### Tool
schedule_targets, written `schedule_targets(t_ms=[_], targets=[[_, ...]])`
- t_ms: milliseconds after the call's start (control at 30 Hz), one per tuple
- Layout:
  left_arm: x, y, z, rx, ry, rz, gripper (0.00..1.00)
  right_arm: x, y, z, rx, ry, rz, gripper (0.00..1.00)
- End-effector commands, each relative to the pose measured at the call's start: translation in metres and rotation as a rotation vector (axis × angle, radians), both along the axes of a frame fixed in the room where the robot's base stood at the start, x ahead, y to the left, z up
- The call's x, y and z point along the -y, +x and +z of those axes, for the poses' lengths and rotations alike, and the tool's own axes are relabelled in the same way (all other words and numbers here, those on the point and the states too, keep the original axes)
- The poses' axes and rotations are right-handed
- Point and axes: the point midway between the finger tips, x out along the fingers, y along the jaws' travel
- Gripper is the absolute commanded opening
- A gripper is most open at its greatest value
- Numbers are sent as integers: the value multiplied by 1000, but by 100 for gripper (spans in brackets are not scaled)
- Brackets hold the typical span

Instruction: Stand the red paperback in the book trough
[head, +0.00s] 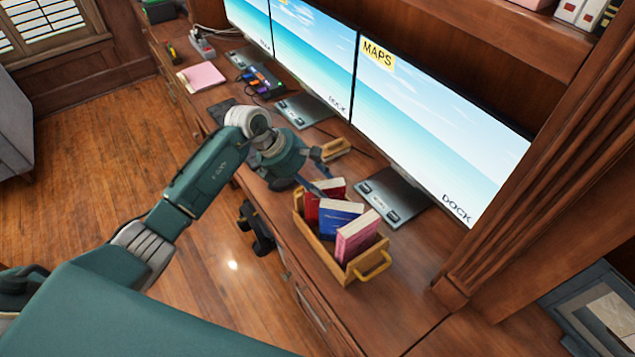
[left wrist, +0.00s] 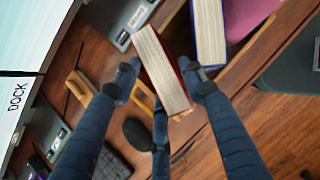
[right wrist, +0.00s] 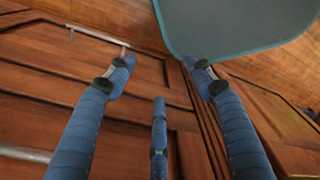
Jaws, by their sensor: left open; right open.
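The red paperback (head: 331,190) stands at the far end of the wooden book trough (head: 328,260), which also holds a blue book (head: 340,220) and a pink book (head: 357,238). My left gripper (head: 313,172) is open above that far end. In the left wrist view, the red paperback (left wrist: 164,75) shows its page edges between the spread fingertips, slanted relative to the blue book (left wrist: 209,35). I cannot tell whether the fingers touch it. My right gripper (right wrist: 160,75) is open and empty, facing wooden cabinet fronts; the head view does not show it.
Several monitors (head: 430,125) line the back of the desk, their flat bases (head: 395,195) close behind the trough. A small wooden object (head: 335,149) lies beyond the gripper. A pink pad (head: 201,76) and coloured items (head: 262,80) lie farther left. A wooden pillar (head: 545,160) stands right.

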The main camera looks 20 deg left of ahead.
Motion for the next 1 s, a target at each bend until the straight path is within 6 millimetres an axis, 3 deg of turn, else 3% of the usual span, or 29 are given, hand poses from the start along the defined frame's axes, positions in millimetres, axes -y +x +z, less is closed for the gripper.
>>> schedule_targets(t_ms=[167, 600, 800, 1000], targets=[[-10, -3, 15, 4, 2, 0, 42, 0, 0, -5, 0, 0, 1, 53], [-49, -26, 89, 3, 2, 1, 42, 6, 0, -31, 0, -6, 1, 53], [-55, -30, 103, 2, 0, 0, 42, 6, 0, -34, 1, -7, 1, 53], [-55, -31, 104, 0, -1, -1, 42, 7, 0, -33, 1, -7, 0, 53]])
